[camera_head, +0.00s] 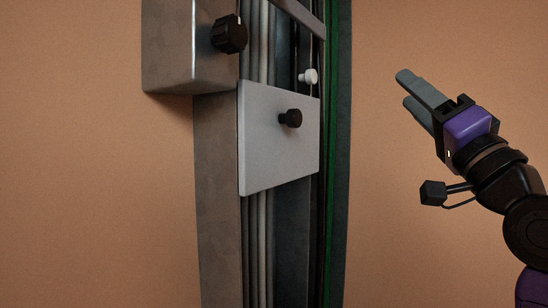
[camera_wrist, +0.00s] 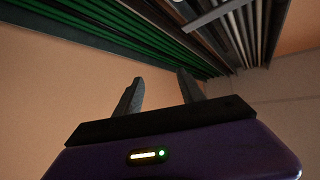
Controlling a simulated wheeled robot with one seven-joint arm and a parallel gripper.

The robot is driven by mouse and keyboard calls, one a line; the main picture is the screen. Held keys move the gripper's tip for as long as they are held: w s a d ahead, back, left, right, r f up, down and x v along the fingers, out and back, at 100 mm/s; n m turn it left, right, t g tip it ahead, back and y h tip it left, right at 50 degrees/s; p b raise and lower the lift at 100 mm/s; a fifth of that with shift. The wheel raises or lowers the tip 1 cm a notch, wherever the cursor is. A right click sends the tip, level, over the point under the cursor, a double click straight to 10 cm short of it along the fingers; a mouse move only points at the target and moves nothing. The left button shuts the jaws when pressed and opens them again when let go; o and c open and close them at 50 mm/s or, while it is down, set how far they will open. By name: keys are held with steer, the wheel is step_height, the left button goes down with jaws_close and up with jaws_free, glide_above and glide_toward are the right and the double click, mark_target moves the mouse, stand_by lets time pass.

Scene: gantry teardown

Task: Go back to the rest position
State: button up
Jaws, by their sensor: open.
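My gripper (camera_head: 416,92) is at the right of the head view, raised and pointing up and left. Its two grey fingers stand apart with nothing between them. In the wrist view the open fingers (camera_wrist: 157,92) also show empty, below the underside of the gantry column. The gantry column (camera_head: 217,200) stands upright left of my gripper, with a clear gap between them.
The column carries a light grey plate (camera_head: 270,160) with a black knob (camera_head: 291,118), a white knob (camera_head: 308,76), and a metal box (camera_head: 185,45) with a black dial (camera_head: 229,34). A green strip (camera_head: 332,150) runs down its right side. Free room lies between column and arm.

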steer(key=s+d+f+h, duration=0.1)
steer(key=s+f+h, duration=0.2)
steer(key=f, duration=0.8)
steer(key=s+d+f+h, duration=0.1)
steer(key=s+f+h, duration=0.25)
steer(key=f, duration=0.85)
steer(key=s+d+f+h, duration=0.1)
steer(key=s+f+h, duration=0.25)
steer(key=f, duration=0.75)
steer(key=s+a+f+n+g, duration=0.1)
steer(key=s+f+g, duration=0.2)
steer(key=s+f, duration=0.5)
steer(key=s+a+f+n+g+y, duration=0.1)
steer(key=s+a+f+n+g, duration=0.1)
steer(key=s+f, duration=0.6)
steer(key=s+a+f+n+g, duration=0.2)
steer(key=s+f, duration=0.6)
steer(key=s, duration=1)
steer(key=g, duration=0.2)
steer(key=shift+a+g+y, duration=0.15)
steer(key=shift+g+y, duration=0.15)
steer(key=shift+s+f, duration=0.1)
steer(key=shift+c, duration=0.4)
